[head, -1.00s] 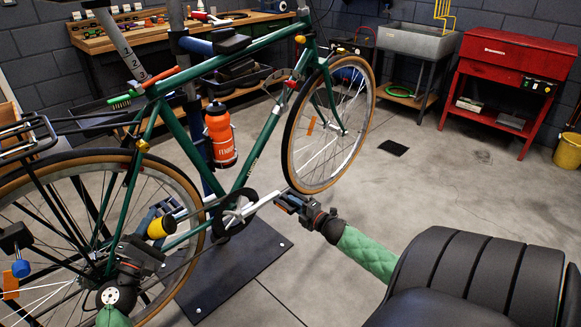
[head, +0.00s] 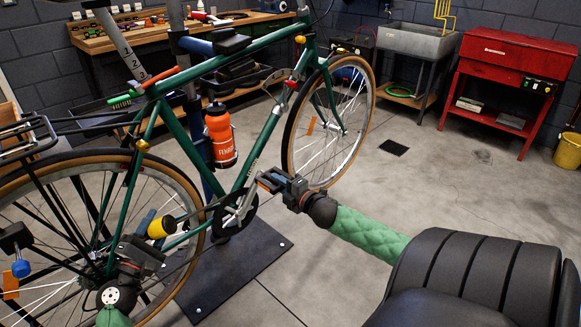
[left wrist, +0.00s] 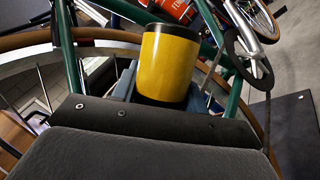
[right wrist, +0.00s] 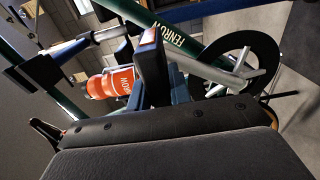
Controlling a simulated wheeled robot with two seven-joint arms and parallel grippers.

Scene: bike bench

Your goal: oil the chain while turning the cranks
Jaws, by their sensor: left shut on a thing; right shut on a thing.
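The yellow oil bottle (head: 161,227), with a dark band, is in my left gripper (head: 147,229) beside the rear wheel. In the left wrist view the bottle (left wrist: 164,65) fills the jaws. A thin spout points right toward the chainring (head: 236,226); I cannot tell whether its tip touches the chain. My right gripper (head: 270,182) is shut at the outer end of the silver crank (head: 244,202), apparently on the pedal. The crank slants up and right. In the right wrist view the crank and chainring (right wrist: 243,50) lie beyond the fingers. Any oil is too small to see.
The green bicycle (head: 262,140) is held on a stand with a dark base plate (head: 245,268). An orange bottle (head: 220,140) sits on its frame. The rear wheel (head: 60,160) is close to my left arm.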

